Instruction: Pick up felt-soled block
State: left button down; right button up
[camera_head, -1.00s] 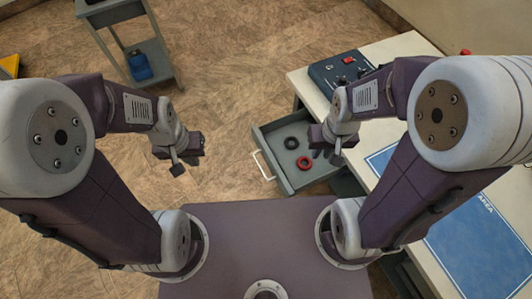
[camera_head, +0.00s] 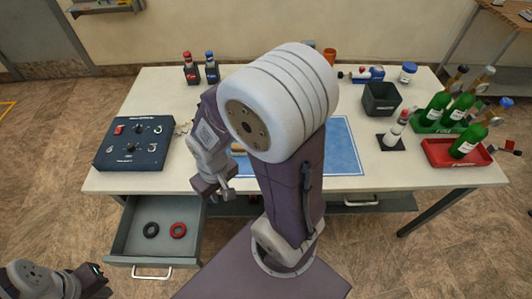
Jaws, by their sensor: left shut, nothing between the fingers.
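A small tan, wood-coloured piece (camera_head: 238,149), possibly the felt-soled block, shows at the left edge of the blue mat (camera_head: 343,150). My right arm hides much of it, and its underside cannot be seen. My right gripper (camera_head: 222,192) hangs in front of the table's front edge, to the lower left of that piece. Its fingers look apart with nothing between them.
An open grey drawer (camera_head: 130,240) holds a black ring (camera_head: 151,230) and a red ring (camera_head: 178,230). A control box (camera_head: 133,143) stands at the table's left. Green bottles stand in a green tray (camera_head: 425,125) and a red tray (camera_head: 435,152) at the right. A dark bin (camera_head: 381,99) stands behind.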

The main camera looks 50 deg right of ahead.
aim_at(237, 149)
jog(key=z, duration=1.25)
